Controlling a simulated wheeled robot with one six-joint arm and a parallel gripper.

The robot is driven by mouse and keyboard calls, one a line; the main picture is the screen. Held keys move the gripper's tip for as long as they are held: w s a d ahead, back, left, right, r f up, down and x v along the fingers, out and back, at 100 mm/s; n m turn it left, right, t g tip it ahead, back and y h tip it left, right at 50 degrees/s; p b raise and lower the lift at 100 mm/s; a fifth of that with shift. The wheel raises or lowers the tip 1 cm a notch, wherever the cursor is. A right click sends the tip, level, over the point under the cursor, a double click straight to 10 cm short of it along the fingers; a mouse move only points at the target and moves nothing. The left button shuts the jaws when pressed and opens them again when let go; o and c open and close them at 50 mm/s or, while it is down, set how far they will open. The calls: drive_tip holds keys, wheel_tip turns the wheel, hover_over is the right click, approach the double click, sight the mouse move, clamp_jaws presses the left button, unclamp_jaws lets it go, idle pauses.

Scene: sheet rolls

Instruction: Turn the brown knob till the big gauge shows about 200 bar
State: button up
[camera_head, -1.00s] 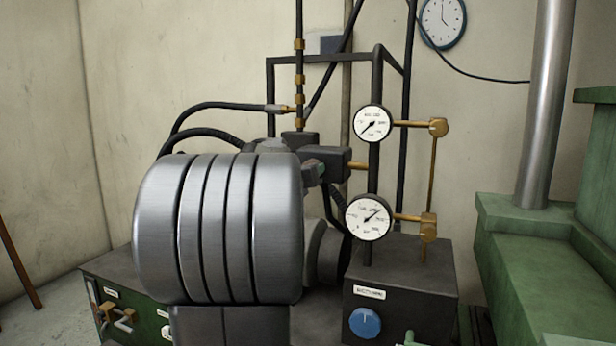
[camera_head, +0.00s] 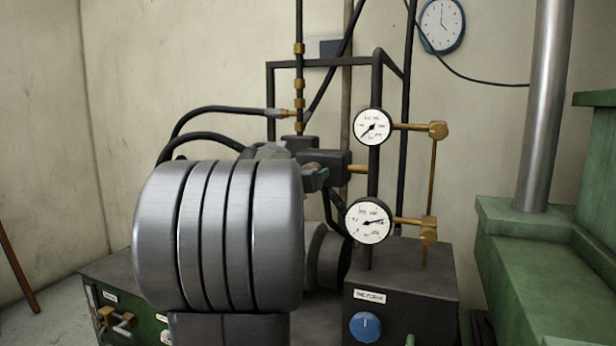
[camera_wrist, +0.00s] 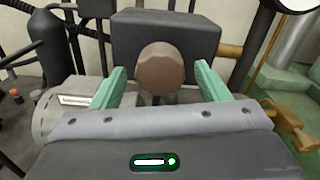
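The brown knob (camera_wrist: 160,73) sits in front of a dark valve block in the wrist view. My gripper (camera_wrist: 161,67) has its two green fingers on either side of the knob, with a visible gap on both sides, so it is open. In the head view my gripper (camera_head: 316,178) is at the valve block, mostly hidden behind my grey arm, and the knob is hardly visible. The lower gauge (camera_head: 368,221), slightly the larger of two, has its needle pointing right and a little up; its numbers are too small to read. The upper gauge (camera_head: 373,126) has its needle pointing lower left.
A blue knob (camera_head: 365,327) is on the dark box (camera_head: 425,290) below the gauges. Black hoses and pipes run behind the valve block (camera_wrist: 165,32). A brass fitting (camera_wrist: 229,50) sticks out at its right. Green machinery (camera_head: 535,265) with a steel column stands at right.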

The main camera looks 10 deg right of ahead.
drive_tip(key=b+v, duration=0.1)
drive_tip(key=v, duration=1.3)
drive_tip(key=shift+b, duration=0.3)
drive_tip(key=shift+w, duration=0.1)
drive_tip(key=p+x, duration=0.1)
drive_tip(key=x, duration=1.2)
drive_tip(key=shift+w+d+p, duration=0.3)
drive_tip(key=shift+p, duration=0.05)
drive_tip(key=shift+s+a, duration=0.1)
